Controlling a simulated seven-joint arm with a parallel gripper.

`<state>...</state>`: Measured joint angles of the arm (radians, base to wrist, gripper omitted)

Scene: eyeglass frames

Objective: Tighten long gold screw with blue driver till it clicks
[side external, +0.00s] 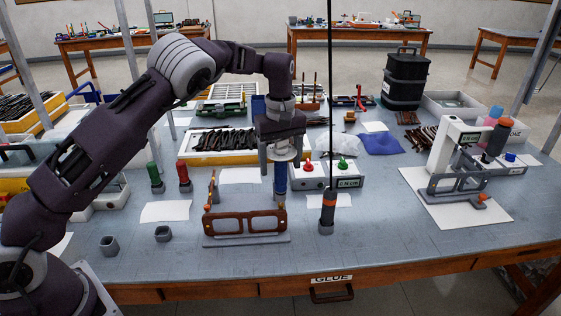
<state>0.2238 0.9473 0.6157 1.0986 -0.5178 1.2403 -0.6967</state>
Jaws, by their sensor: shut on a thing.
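My gripper (280,165) is above the back right of the eyeglass fixture, shut on the upper part of the blue driver (281,180). The driver is upright, blue below the fingers, with a pale metallic part between them. Its lower end is close to the right side of the brown eyeglass frame (245,237); I cannot tell whether it touches anything. The frame stands in a grey fixture (220,242) with small orange parts at both sides. The long gold screw cannot be made out at this size.
A black driver with an orange band (327,212) stands right of the fixture, under a vertical cable. Green (155,178) and red (185,178) drivers stand at the left, behind two empty grey holders (109,246). A white box with red and green knobs (347,177) is close behind right.

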